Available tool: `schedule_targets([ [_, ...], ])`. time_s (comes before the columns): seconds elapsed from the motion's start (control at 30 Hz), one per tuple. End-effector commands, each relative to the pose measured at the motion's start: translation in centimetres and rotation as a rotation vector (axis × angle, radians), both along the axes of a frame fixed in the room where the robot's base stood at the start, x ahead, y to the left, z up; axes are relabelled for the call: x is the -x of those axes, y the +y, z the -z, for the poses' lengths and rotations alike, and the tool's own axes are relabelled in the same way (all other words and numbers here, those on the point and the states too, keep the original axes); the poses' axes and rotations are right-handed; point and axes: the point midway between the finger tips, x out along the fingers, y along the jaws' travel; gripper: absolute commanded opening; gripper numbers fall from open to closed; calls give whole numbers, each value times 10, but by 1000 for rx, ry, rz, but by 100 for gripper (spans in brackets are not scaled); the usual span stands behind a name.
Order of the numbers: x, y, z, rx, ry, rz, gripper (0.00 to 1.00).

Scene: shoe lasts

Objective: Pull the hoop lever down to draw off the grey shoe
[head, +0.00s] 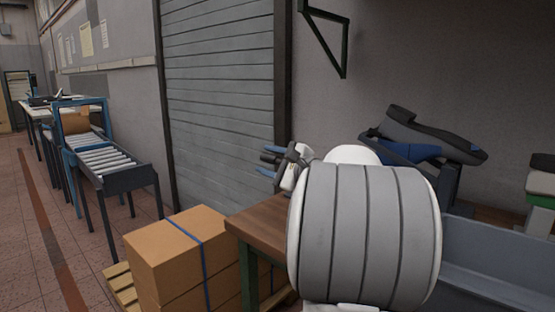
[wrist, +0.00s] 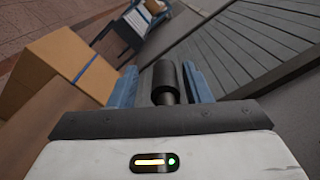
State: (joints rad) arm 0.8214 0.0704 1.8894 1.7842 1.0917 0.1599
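The grey shoe (head: 435,135) rests sole up, toe to the right, on the stand at the right in the head view. A blue part (head: 408,151) shows beneath it. My gripper (head: 267,160) is well left of the shoe, fingers pointing left. In the wrist view, the two blue fingers of my gripper (wrist: 164,85) stand apart. A dark round-ended cylinder (wrist: 166,80) lies between them, with a gap on its left; touch on the right is unclear. I cannot tell whether it is the lever's grip. My grey arm hides much of the stand, and no hoop shows clearly.
A wooden-topped table (head: 258,222) is below my gripper. Cardboard boxes (head: 178,252) stand on a pallet to its left. A roller conveyor (head: 106,160) is farther left. A wall bracket (head: 343,45) hangs above; a grey bin (head: 497,262) is at lower right.

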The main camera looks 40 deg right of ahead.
Motion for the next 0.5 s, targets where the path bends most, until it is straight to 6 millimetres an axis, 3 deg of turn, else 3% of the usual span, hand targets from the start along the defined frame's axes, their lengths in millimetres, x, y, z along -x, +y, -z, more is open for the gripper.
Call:
schedule_targets([
  [0.23,9,-3,-1,0,-1,3,44],
  [0.5,52,-14,-2,0,0,5,44],
])
